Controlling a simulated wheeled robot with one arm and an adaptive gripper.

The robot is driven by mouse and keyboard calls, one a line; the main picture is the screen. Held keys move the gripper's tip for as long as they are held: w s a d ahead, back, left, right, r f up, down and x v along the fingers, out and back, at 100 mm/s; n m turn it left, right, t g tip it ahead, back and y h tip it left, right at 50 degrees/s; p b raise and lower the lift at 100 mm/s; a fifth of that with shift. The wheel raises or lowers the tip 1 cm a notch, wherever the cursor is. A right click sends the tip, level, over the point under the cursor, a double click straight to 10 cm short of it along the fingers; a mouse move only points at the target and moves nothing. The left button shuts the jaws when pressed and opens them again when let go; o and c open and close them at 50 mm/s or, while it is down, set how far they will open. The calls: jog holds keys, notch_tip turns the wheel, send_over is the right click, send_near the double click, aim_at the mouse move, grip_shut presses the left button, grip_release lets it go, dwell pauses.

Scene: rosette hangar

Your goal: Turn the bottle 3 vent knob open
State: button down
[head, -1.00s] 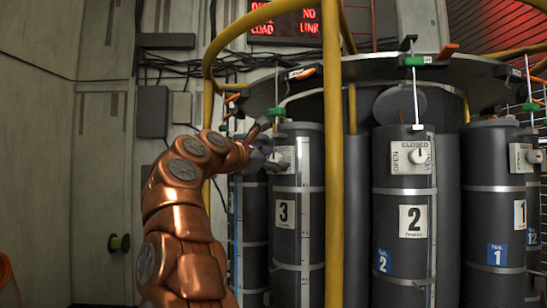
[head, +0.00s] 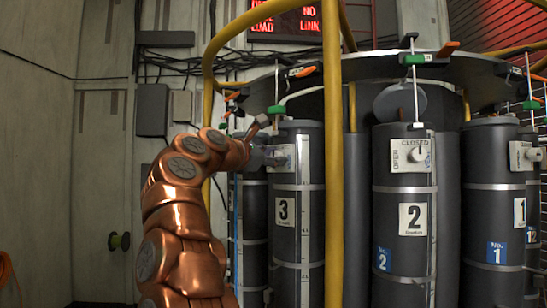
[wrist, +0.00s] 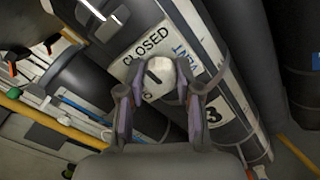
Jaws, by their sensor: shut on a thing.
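Bottle 3 (head: 285,245) is a dark grey cylinder with a "3" label, standing left of the yellow post. Its white vent plate is near the top; the wrist view shows "CLOSED" and "VENT" on the plate (wrist: 145,45), with the lower lettering mostly hidden. The pale round vent knob (wrist: 163,68) sits between my fingers, with a dark mark on the left part of its face. My gripper (wrist: 160,80) is shut on the knob. In the head view my gripper (head: 272,157) reaches the plate from the left and covers the knob.
A yellow post (head: 333,200) stands just right of bottle 3. Bottle 2 (head: 403,240) and bottle 1 (head: 495,230) stand further right, each with its own knob plate. A round rack top (head: 385,68) with clamps overhangs the bottles. Open space lies left of my arm.

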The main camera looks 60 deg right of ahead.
jog(key=n+p, duration=0.1)
jog(key=n, duration=0.3)
jog(key=shift+w+n, duration=0.1)
jog(key=shift+n, duration=0.3)
jog(key=n+p, duration=0.2)
jog(key=n, duration=0.2)
jog(key=shift+r+n, duration=0.1)
jog(key=shift+n, duration=0.2)
jog(key=n+p, duration=0.3)
jog(key=n, duration=0.3)
jog(key=shift+p, duration=0.3)
jog(key=shift+n+p, duration=0.65)
jog(key=shift+n, duration=0.45)
jog(key=c, duration=0.8)
grip_release()
jog(key=shift+o, duration=0.2)
jog(key=shift+w, duration=0.1)
